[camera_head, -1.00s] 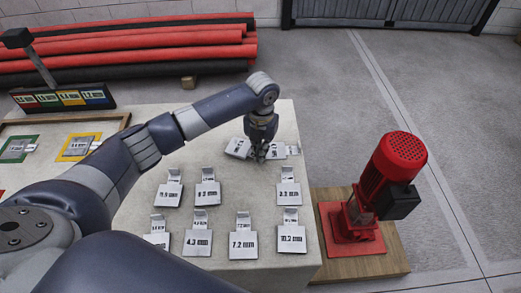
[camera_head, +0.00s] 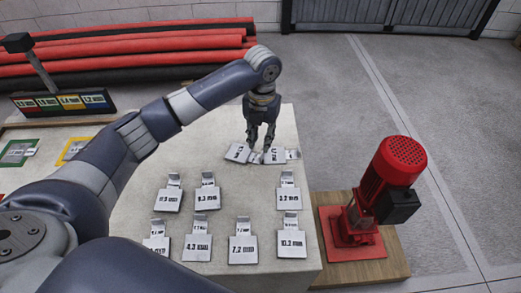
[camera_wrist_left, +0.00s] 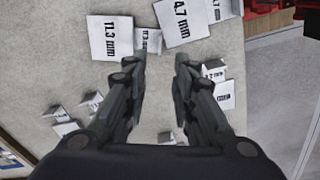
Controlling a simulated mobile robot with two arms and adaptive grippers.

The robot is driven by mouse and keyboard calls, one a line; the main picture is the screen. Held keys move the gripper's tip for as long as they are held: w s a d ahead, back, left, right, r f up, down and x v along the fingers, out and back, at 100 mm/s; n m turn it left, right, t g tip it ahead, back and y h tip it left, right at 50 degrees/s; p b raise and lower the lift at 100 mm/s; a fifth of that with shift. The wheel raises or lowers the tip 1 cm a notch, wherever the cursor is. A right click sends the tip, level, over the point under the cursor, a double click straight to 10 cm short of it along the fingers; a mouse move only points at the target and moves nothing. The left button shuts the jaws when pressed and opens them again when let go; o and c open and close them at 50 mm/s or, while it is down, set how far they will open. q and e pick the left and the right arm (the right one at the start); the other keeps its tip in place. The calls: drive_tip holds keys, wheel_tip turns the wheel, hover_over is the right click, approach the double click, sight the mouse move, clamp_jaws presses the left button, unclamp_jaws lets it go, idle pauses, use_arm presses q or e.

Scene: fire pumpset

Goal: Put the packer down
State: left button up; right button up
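The packers are flat silver plates with a tab and a printed size. Two lie at the back of the pale table: the 11.3 mm packer (camera_head: 237,153) on the left and the 4.7 mm packer (camera_head: 275,156) on the right. The left wrist view also shows the 11.3 mm packer (camera_wrist_left: 110,37) and the 4.7 mm packer (camera_wrist_left: 181,20). My left gripper (camera_head: 259,148) is just above these two, its fingers apart. In the left wrist view the left gripper (camera_wrist_left: 157,62) is open with nothing between its fingers. My right gripper is out of view.
Several other packers, such as the 7.2 mm one (camera_head: 242,247), lie in two front rows on the table (camera_head: 140,215). A red pump (camera_head: 375,195) stands on a wooden base at right. A colour-marked board (camera_head: 65,98) is at left. Red pipes (camera_head: 130,50) lie behind.

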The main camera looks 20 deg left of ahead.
use_arm(q)
drive_tip(key=shift+r, duration=2.25)
